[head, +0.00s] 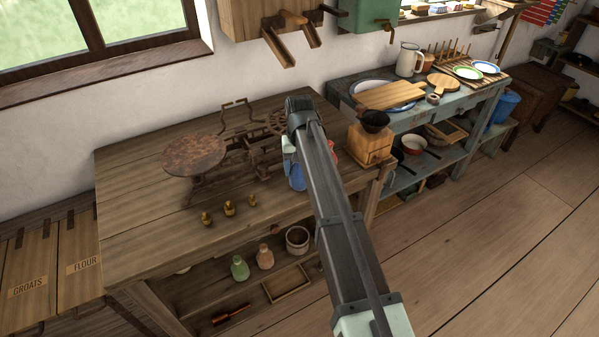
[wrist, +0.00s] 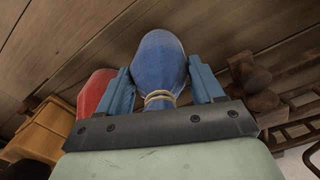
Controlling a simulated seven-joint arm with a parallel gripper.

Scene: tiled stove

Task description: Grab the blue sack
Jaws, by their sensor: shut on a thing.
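The blue sack (wrist: 159,62) has a rounded body and a neck tied with pale cord. In the wrist view it sits between the two blue fingers of my gripper (wrist: 160,88), which is shut on it near the tied neck. In the head view a part of the blue sack (head: 297,178) shows beside my arm, over the wooden table, and my arm hides most of it and my gripper. I cannot tell whether the sack touches the table. A red sack (wrist: 94,92) is just left of the left finger in the wrist view.
A rusty scale (head: 195,155) stands left of my arm on the table (head: 130,215), with several small brass weights (head: 230,208) in front. A wooden coffee grinder (head: 370,143) stands close on the right. The table's front left is clear.

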